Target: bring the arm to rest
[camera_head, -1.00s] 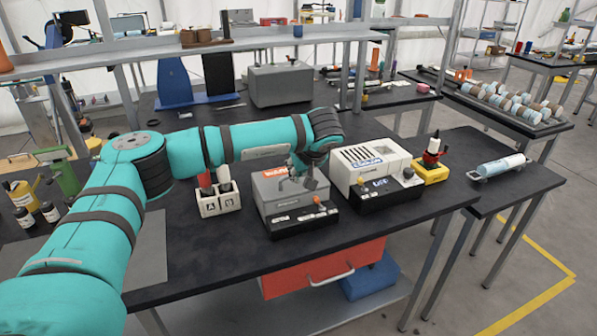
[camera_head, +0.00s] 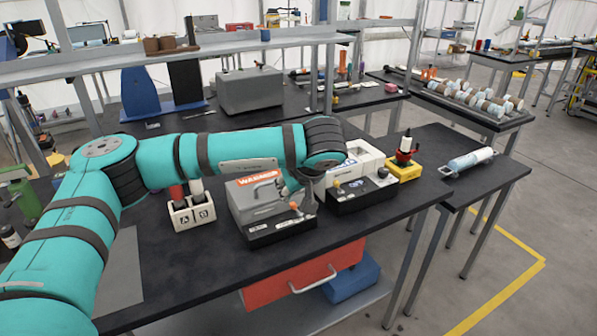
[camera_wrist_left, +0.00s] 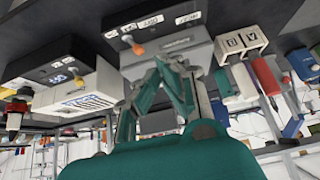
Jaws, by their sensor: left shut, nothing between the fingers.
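My left arm (camera_head: 240,150) reaches in from the left over the black workbench (camera_head: 190,262). Its hand hangs down at the end, mostly hidden behind the wrist in the head view. In the left wrist view my left gripper (camera_wrist_left: 172,68) is shut and empty, its fingertips close together. It is in front of the grey boxy device (camera_wrist_left: 140,57), which also shows in the head view (camera_head: 258,200). I cannot tell whether they touch. My right gripper is in neither view.
A white boxy device (camera_head: 366,163) is just right of my wrist. A two-slot holder marked A and B (camera_head: 193,214) stands left of the grey device. A yellow-based stand (camera_head: 405,168) and a white cylinder (camera_head: 470,160) are farther right. A raised shelf (camera_head: 180,50) spans the back.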

